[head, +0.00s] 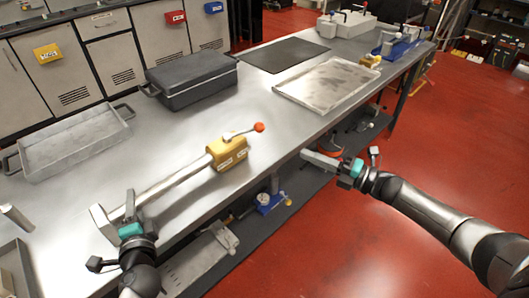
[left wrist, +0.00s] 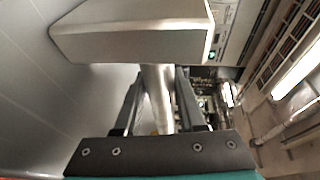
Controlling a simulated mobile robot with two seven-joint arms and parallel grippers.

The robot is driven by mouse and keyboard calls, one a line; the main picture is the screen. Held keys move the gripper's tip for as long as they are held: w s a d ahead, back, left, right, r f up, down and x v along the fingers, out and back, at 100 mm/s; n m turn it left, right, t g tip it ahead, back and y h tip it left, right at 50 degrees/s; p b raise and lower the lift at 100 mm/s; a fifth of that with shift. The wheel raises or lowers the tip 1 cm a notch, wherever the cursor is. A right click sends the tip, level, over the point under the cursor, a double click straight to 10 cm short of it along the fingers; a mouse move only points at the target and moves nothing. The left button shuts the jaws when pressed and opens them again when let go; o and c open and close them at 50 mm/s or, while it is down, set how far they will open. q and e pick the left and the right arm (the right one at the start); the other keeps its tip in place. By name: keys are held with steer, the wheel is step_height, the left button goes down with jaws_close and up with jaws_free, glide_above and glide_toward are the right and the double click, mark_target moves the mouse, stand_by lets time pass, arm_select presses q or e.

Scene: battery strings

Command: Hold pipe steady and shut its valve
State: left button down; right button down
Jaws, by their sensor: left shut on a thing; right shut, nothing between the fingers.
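The metal pipe (head: 178,183) lies along the front of the steel bench, with a yellow valve body (head: 227,153) at its right end. A lever (head: 242,131) with an orange knob (head: 259,127) tops the valve and points right, roughly along the pipe. My left gripper (head: 117,218) is shut on the pipe near its left end. In the left wrist view the pipe (left wrist: 158,95) shows between the fingers, partly hidden by a grey block shape. My right gripper (head: 322,161) is shut and empty at the bench's front edge, right of the valve and apart from it.
A dark case (head: 193,82) sits behind the valve. A grey tray (head: 75,140) is at the left, and a shallow metal tray (head: 327,84) is to the right. A black mat (head: 284,54) lies further back. The bench between case and pipe is clear.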

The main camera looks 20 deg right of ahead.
arm_select(q)
steer(key=c, duration=0.8)
jaws_free()
steer(key=shift+s+d+f, duration=0.1)
steer(key=shift+s+f, duration=0.05)
steer(key=shift+f, duration=0.35)
steer(key=o, duration=0.4)
steer(key=shift+r, duration=0.15)
steer(key=shift+r, duration=0.1)
steer(key=s, duration=0.4)
steer(key=s+r, duration=0.1)
steer(key=s, duration=0.2)
steer(key=s+r, duration=0.1)
steer(key=s, duration=0.3)
steer(key=shift+s+d, duration=0.3)
steer(key=shift+s, duration=0.05)
